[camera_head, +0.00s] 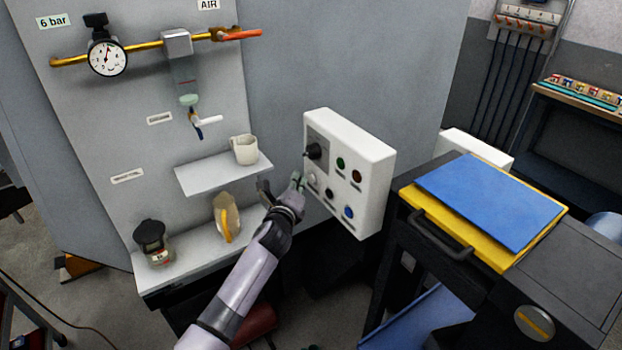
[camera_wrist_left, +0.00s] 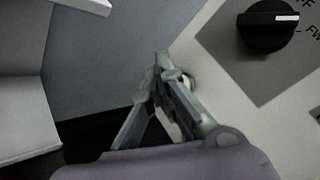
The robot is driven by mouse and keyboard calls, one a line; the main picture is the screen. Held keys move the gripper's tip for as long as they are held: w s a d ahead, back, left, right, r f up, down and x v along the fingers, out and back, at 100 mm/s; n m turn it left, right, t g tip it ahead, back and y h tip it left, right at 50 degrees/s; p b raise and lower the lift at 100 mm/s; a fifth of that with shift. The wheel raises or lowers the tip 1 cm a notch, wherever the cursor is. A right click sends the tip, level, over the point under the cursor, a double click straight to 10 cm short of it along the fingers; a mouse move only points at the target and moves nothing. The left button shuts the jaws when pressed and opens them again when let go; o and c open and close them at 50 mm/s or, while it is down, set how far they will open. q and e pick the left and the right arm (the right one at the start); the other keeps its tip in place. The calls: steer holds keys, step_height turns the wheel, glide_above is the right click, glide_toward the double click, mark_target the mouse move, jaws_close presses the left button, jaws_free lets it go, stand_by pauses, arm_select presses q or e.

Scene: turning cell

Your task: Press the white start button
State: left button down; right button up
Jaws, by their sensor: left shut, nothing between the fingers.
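The white start button (camera_head: 313,183) is on the left side of the white control box (camera_head: 372,148), below the black rotary knob (camera_head: 315,151). My left gripper (camera_head: 299,182) is shut and empty, with its tips just left of the white button. In the left wrist view the closed fingertips (camera_wrist_left: 160,62) point toward the box's left edge. A pale round rim (camera_wrist_left: 189,79), seemingly the white button, shows beside them, partly hidden by the fingers. I cannot tell whether the tips touch it. The knob (camera_wrist_left: 267,25) is at the upper right. My right gripper is not in view.
Green (camera_head: 340,163), dark red (camera_head: 356,177), black (camera_head: 330,194) and blue (camera_head: 348,212) controls sit close by on the box. Left of it, a shelf (camera_head: 205,178) carries a white mug (camera_head: 244,150). A lower shelf (camera_head: 190,260) lies beside my left forearm.

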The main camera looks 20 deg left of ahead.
arm_select(q)
steer(key=shift+w+d, duration=0.1)
steer(key=shift+w, duration=0.05)
stand_by(0.4)
steer(key=shift+w+d, duration=0.2)
